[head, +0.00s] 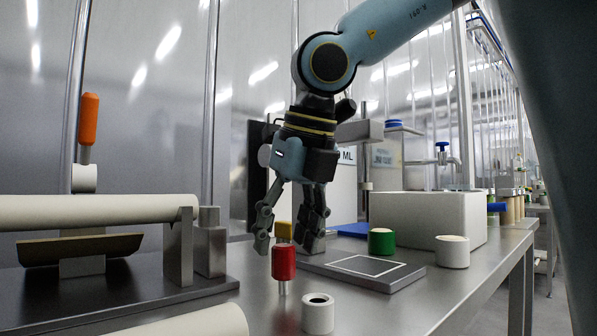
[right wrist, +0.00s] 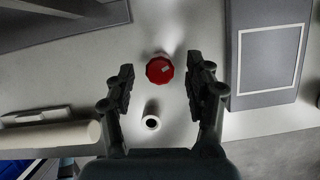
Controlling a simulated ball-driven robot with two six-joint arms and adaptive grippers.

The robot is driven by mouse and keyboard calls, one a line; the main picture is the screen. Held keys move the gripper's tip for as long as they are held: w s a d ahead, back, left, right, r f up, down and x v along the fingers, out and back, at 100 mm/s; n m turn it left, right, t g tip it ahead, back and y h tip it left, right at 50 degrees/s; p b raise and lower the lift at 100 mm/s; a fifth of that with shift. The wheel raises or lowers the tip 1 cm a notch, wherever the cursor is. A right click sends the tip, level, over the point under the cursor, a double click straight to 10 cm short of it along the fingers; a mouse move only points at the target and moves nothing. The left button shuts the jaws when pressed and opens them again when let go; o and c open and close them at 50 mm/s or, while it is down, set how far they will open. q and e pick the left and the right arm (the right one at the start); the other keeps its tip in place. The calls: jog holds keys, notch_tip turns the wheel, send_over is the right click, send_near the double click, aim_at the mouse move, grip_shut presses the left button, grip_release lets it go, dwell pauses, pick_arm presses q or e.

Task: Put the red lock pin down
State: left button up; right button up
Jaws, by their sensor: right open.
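The red lock pin (head: 283,263) stands upright on the metal table, with its thin metal shank pointing down. My right gripper (head: 290,250) is open just above and around the pin's top in the head view. In the right wrist view, the red pin (right wrist: 159,69) shows from above, between and a little beyond the two open fingertips (right wrist: 163,72), with clear gaps on both sides. The fingers hold nothing. My left gripper is not in view.
A white hollow cylinder (head: 318,313) stands close in front of the pin. A grey plate with a white square outline (head: 392,277) lies to the right, with a green cylinder (head: 381,241) behind. A roller machine (head: 95,212) stands at left.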

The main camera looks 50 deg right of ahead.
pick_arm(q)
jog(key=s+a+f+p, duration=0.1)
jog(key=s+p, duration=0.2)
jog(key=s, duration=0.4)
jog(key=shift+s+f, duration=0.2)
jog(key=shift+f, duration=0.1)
pick_arm(e)
jog(key=v, duration=1)
jog(key=shift+f, duration=0.1)
